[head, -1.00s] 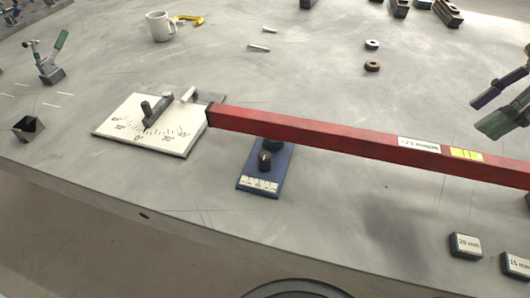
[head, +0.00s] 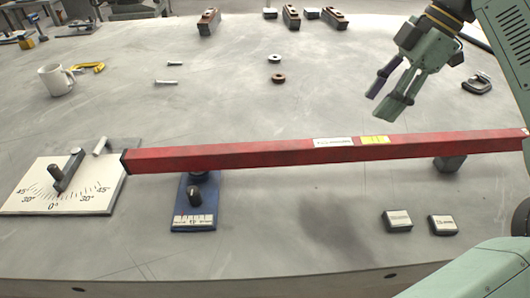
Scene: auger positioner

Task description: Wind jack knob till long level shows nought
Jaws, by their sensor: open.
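The long red level (head: 230,156) spans the table from the angle board to the right side. It carries a white label and a yellow patch (head: 375,140); its reading is too small to tell. The blue jack (head: 207,218) sits under the level's left part, with a dark knob (head: 194,196) on its near side and a scale strip in front. My gripper (head: 379,104) is open and empty, above and behind the level, right of and well apart from the knob.
A white angle board (head: 25,195) with a dark pointer arm (head: 67,172) lies at the left. A grey block (head: 450,163) is under the level's right end. Two small labelled blocks (head: 397,221) (head: 443,225) lie at front right. A mug (head: 56,80) stands at back left. Table front centre is clear.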

